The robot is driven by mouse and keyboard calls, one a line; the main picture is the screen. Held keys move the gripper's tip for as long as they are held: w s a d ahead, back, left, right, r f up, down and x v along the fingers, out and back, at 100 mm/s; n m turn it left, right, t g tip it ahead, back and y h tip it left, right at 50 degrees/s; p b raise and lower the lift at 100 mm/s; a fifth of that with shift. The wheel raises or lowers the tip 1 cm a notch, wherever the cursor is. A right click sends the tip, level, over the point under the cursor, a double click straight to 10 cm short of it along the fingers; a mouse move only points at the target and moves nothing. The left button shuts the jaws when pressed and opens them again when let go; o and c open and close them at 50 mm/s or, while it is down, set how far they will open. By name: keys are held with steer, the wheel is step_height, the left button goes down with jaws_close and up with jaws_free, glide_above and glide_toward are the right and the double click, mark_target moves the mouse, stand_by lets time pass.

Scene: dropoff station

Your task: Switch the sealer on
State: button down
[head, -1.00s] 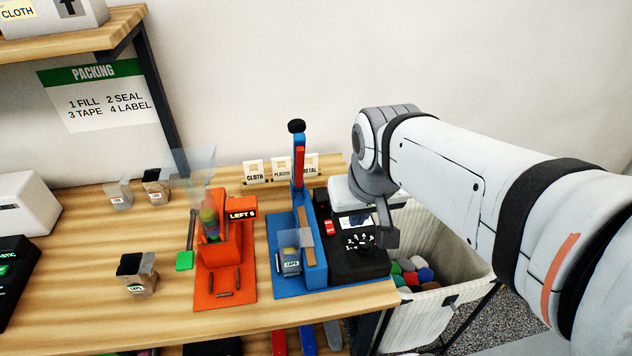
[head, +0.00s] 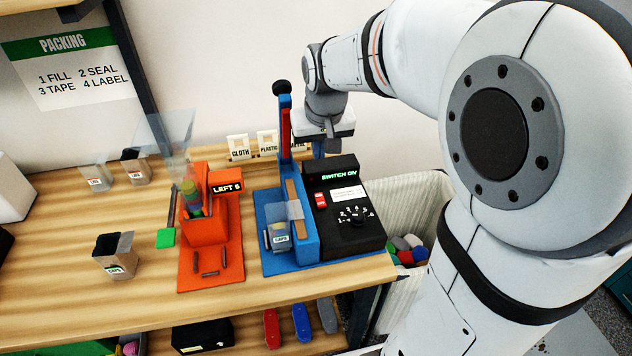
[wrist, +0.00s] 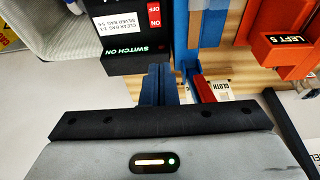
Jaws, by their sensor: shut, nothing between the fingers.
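The sealer is a blue press (head: 308,243) with a raised lever (head: 285,125) and a black control box (head: 371,236) at its right. The box display (head: 339,174) reads SWITCH ON. Its red switch (head: 321,199) sits on the box's upper left, above a dial (head: 356,216). In the wrist view the red switch (wrist: 154,15) shows OFF and ON marks. My gripper (head: 319,152) is behind the box's back edge, near the lever. In the wrist view its blue fingers (wrist: 160,72) are together and empty, beside the box and apart from the switch.
A clear bag with a CAPS label (head: 279,237) sits in the press. CLOTH, PLASTIC and METAL tiles (head: 238,147) stand behind. A white bin (head: 408,285) of coloured caps is at right.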

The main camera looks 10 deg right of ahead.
mark_target(317, 195)
steer(key=x, duration=0.4)
steer(key=s+x, duration=0.1)
steer(key=x, duration=0.4)
steer(key=p+x, duration=0.1)
steer(key=x, duration=0.3)
steer(key=shift+f, duration=0.5)
